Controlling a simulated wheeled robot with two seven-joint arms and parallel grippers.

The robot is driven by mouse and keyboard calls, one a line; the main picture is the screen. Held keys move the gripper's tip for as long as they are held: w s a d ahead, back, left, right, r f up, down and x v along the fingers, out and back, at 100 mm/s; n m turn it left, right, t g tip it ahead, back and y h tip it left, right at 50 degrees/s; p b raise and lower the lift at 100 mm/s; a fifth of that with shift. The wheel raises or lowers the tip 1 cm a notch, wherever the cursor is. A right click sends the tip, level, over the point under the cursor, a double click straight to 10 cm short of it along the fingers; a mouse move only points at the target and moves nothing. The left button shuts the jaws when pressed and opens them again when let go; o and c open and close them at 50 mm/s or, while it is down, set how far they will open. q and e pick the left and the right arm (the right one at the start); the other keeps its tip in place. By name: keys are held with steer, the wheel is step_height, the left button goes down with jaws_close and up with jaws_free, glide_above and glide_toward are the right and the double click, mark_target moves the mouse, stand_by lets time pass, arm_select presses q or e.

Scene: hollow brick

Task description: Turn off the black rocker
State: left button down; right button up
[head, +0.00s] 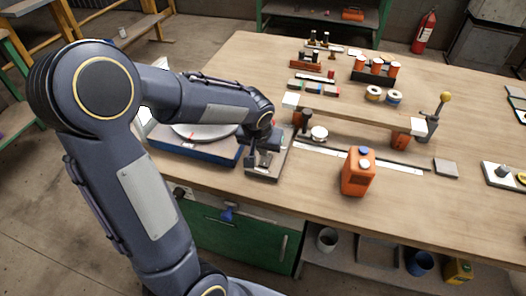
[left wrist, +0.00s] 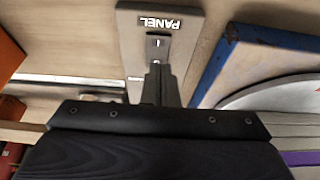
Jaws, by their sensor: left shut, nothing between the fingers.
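A grey plate with a white label reading PANEL (left wrist: 140,22) shows at the top of the left wrist view. In the head view this plate (head: 254,174) lies near the table's front edge, right of a blue-edged box. My left gripper (head: 264,158) is shut and empty over the plate. Its fingertips (left wrist: 157,70) are close below the fitting and hide part of the plate. I cannot tell whether they touch. My right gripper is not in view.
The blue-edged box (head: 205,150) with a round white disc stands just left of the plate. An orange canister (head: 358,172) stands to the right. A raised wooden shelf (head: 355,115) is behind. A green drawer front (head: 235,238) is below the table edge.

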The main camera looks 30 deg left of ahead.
arm_select(q)
steer(key=v, duration=1.1)
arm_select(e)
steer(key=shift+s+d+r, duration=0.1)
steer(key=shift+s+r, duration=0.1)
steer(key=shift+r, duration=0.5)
arm_select(q)
steer(key=shift+r, duration=0.1)
